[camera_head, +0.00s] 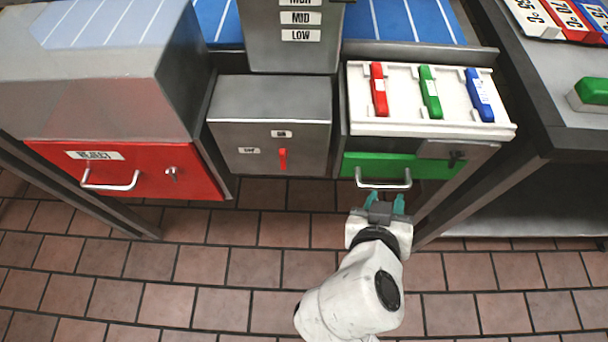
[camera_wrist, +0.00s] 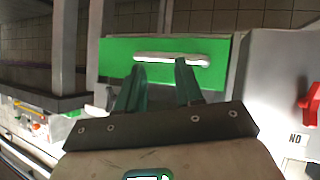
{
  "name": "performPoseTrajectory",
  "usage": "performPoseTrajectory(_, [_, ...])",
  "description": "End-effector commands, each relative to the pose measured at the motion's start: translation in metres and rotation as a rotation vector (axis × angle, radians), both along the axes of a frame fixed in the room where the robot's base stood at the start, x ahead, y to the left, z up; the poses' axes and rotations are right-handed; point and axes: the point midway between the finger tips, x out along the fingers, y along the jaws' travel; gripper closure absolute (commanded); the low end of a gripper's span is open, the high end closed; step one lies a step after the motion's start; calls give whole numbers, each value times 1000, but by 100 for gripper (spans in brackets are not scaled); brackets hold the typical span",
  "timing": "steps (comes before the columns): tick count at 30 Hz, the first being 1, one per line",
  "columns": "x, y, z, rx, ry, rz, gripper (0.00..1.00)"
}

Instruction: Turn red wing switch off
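The red wing switch (camera_head: 282,158) sits on the front of a grey metal box in the head view, its lever upright. A small label, seemingly ON, is above it and another, seemingly OFF, is to its left. My gripper (camera_head: 385,201) is to the right of and lower than the switch in the head view, in front of the green drawer. Its fingers (camera_wrist: 160,72) are apart with nothing between them.
The green drawer (camera_head: 400,165) has a metal handle (camera_head: 383,184) just beyond my fingertips. A red drawer (camera_head: 130,170) with a handle is at left. A white tray (camera_head: 400,115) with red, green and blue pieces stands above the green drawer. The tiled floor in front is clear.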

Motion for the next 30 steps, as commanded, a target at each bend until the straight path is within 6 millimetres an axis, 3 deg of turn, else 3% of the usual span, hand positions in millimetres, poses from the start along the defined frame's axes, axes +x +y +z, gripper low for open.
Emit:
performPoseTrajectory(1, [2,30,-11,9,-87,44,64])
performPoseTrajectory(6, [-10,114,8,78,-371,172,64])
performPoseTrajectory(9, [-25,151,18,124,-488,239,64])
performPoseTrajectory(12, [-38,174,27,159,-562,286,64])
performPoseTrajectory(15, [-43,184,32,177,-595,306,64])
performPoseTrajectory(19, [-35,185,35,179,-603,308,64])
performPoseTrajectory(30, [28,184,35,178,-601,305,64])
